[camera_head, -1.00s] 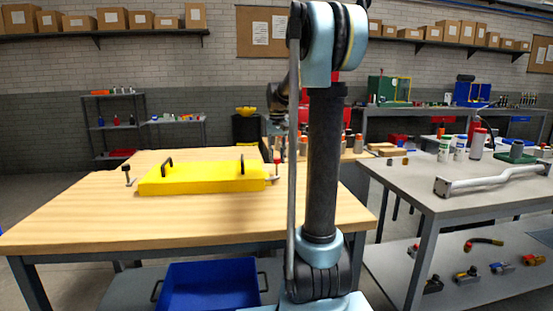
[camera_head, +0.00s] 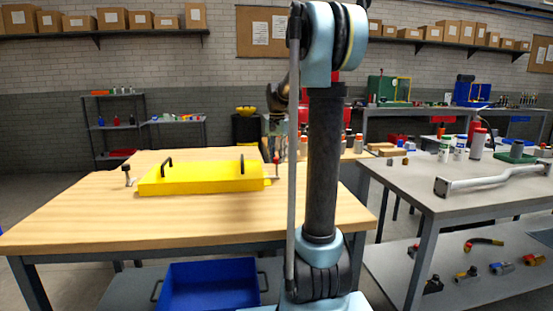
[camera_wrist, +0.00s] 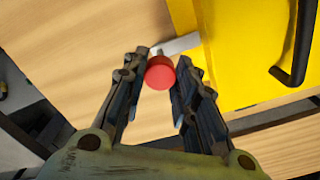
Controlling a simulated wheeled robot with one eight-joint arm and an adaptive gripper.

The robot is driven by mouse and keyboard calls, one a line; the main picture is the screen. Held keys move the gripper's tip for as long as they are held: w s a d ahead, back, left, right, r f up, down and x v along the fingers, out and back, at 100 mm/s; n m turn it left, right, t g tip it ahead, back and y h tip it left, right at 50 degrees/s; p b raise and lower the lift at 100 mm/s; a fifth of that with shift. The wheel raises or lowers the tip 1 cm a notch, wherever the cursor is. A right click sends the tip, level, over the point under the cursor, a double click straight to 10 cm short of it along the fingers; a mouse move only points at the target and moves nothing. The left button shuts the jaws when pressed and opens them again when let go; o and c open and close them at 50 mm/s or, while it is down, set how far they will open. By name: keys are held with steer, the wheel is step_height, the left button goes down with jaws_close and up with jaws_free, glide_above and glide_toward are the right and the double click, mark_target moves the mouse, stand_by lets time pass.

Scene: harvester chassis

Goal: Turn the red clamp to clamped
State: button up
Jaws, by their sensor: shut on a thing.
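The red clamp (camera_head: 276,159) stands at the right end of the yellow cover (camera_head: 205,178) on the wooden table. In the wrist view its round red top (camera_wrist: 160,72) lies between my two fingers, with a grey metal bar (camera_wrist: 181,44) beside it reaching onto the yellow cover (camera_wrist: 240,60). My gripper (camera_wrist: 160,75) is shut on the red clamp. In the head view my gripper is small and partly hidden behind my arm, so its contact with the clamp is not clear there.
Another clamp with a dark top (camera_head: 127,170) stands at the cover's left end. Two black handles rise from the cover; one handle (camera_wrist: 292,50) is right of my fingers. A blue bin (camera_head: 210,285) sits below the table. The front tabletop (camera_head: 130,225) is clear.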

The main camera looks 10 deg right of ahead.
steer(key=shift+w, duration=0.1)
steer(key=o, duration=1.1)
step_height(320, 180, up, 12)
stand_by(0.4)
